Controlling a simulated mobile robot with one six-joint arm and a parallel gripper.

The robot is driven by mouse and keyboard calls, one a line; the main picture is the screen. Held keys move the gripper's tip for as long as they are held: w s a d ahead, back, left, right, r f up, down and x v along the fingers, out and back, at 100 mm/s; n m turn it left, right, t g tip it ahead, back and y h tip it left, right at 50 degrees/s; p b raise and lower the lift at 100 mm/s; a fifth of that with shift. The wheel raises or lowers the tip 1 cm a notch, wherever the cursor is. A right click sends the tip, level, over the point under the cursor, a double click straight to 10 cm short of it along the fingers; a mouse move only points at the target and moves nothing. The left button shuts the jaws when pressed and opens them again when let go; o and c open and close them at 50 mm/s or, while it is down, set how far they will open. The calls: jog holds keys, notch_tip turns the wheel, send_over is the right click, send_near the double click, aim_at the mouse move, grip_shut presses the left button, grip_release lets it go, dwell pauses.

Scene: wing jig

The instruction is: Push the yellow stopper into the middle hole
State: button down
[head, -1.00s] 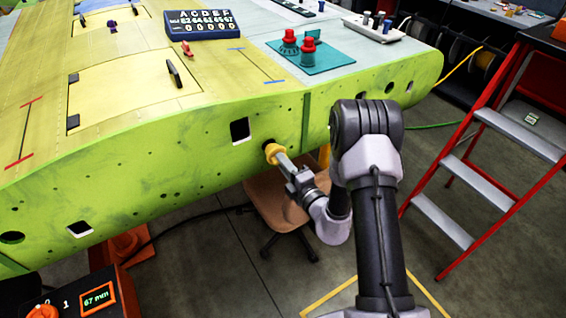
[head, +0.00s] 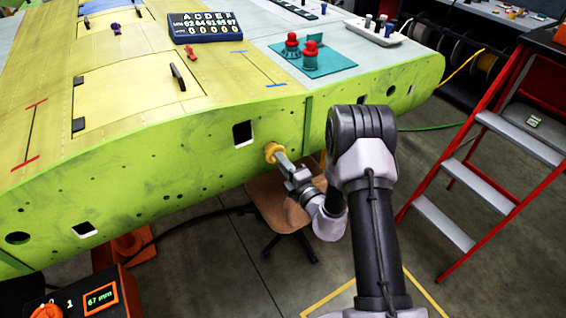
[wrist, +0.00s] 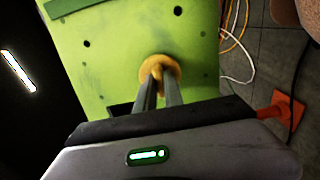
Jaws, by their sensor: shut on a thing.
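The yellow stopper (head: 271,152) is at the green front face of the wing (head: 190,165), right of a square cutout (head: 242,133). In the wrist view the stopper (wrist: 158,70) shows as a round yellow flange against the green panel. My gripper (head: 284,163) is shut on the stopper's near end, with both fingers (wrist: 159,84) close together at its middle. The stopper covers the spot behind it, so the hole is hidden. I cannot tell how deep the stopper sits or whether its flange touches the panel.
Red-topped parts on a teal mat (head: 318,62) and a dark number board (head: 205,27) lie on the wing. A red stepladder (head: 470,165) stands at the right. A brown chair (head: 280,205) is below the wing.

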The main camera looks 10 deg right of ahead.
jog(key=shift+p+x, duration=0.4)
jog(key=shift+x, duration=1)
jog(key=c, duration=1.4)
grip_release()
jog(key=shift+o, duration=0.2)
jog(key=p+v, duration=0.2)
jog(key=v, duration=1.5)
jog(key=shift+s, duration=0.25)
jog(key=shift+d+r, duration=0.1)
